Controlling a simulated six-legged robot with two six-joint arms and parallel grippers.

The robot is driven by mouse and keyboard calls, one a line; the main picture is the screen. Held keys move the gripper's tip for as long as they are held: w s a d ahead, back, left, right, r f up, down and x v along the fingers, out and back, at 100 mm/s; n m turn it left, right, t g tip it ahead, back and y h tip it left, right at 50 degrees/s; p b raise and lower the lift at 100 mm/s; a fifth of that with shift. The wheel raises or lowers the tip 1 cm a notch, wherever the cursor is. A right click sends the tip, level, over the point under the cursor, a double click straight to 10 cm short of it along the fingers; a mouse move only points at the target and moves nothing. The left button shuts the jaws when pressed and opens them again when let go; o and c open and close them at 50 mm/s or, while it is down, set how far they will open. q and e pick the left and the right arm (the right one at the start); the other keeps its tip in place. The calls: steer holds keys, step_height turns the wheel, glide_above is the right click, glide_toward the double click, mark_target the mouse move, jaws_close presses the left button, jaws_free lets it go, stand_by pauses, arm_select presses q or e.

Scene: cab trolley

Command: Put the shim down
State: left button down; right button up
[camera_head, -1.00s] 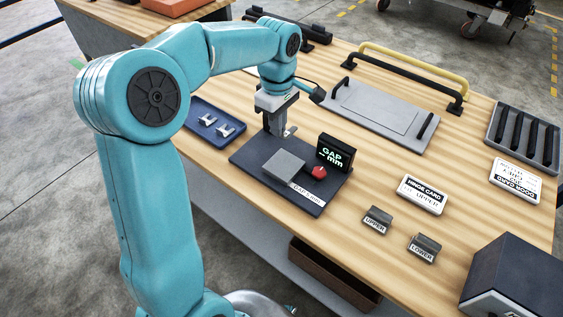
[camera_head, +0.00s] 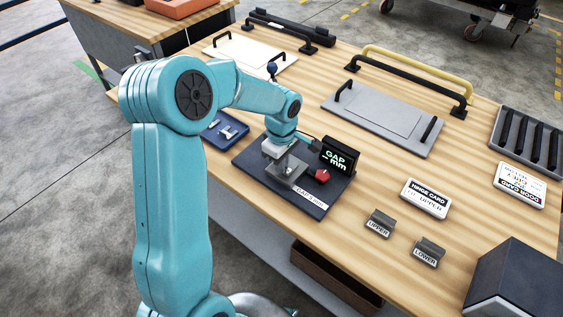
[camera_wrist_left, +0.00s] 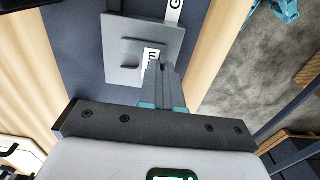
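My left gripper (camera_head: 284,179) points down over the grey square plate (camera_head: 294,167) on the dark gauge base (camera_head: 318,206). In the left wrist view its fingers (camera_wrist_left: 162,72) are close together, at a small light piece with dark lettering (camera_wrist_left: 152,56) over the grey plate (camera_wrist_left: 123,72). That piece looks like the shim, held between the fingertips; most of it is hidden. I cannot tell whether it touches the plate. A black display reading GAP mm (camera_head: 341,156) and a red knob (camera_head: 322,175) are beside the plate. My right gripper is not in view.
A blue tray (camera_head: 211,137) with small metal pieces lies left of the base, partly behind my arm. UPPER (camera_head: 380,223) and LOWER (camera_head: 427,252) blocks and a hinge card (camera_head: 426,198) lie to the right. A handled grey panel (camera_head: 383,118) lies behind.

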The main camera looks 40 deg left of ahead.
arm_select(q)
steer(key=shift+f, duration=0.1)
steer(key=c, duration=1.3)
jaws_free()
steer(key=shift+c, duration=0.2)
step_height(320, 180, up, 12)
